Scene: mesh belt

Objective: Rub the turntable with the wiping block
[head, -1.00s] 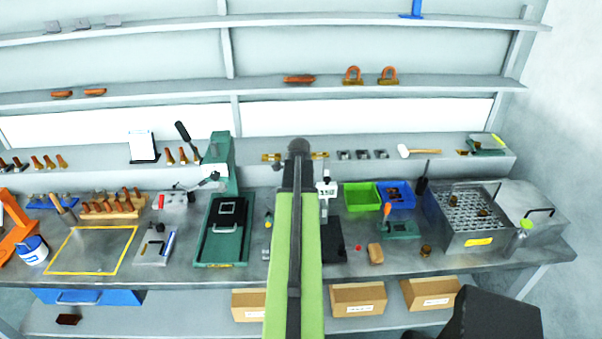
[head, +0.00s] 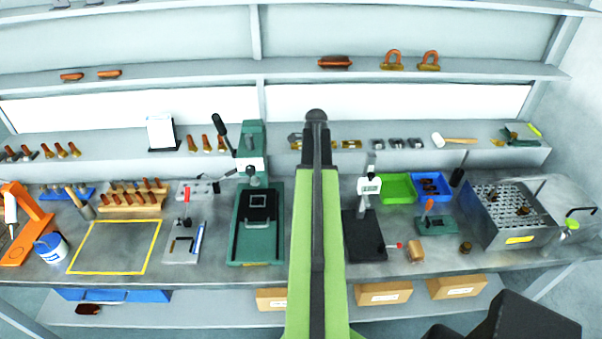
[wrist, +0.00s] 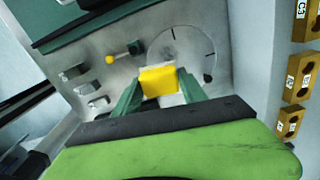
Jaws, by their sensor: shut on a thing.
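The wiping block (wrist: 158,80) is yellow and shows in the wrist view between the two green fingers of my gripper (wrist: 160,88), which is shut on it. The turntable (wrist: 190,48) is a pale grey disc with dark marks near its rim, lying flat on the bench just beyond the block. The block overlaps the disc's near edge in the picture; I cannot tell whether they touch. In the head view my green arm hides the turntable, the block and my gripper.
Labelled brass blocks (wrist: 296,88) stand at right. In the head view a green press (head: 256,225) stands left of my arm and a dark-based gauge stand (head: 364,237) right.

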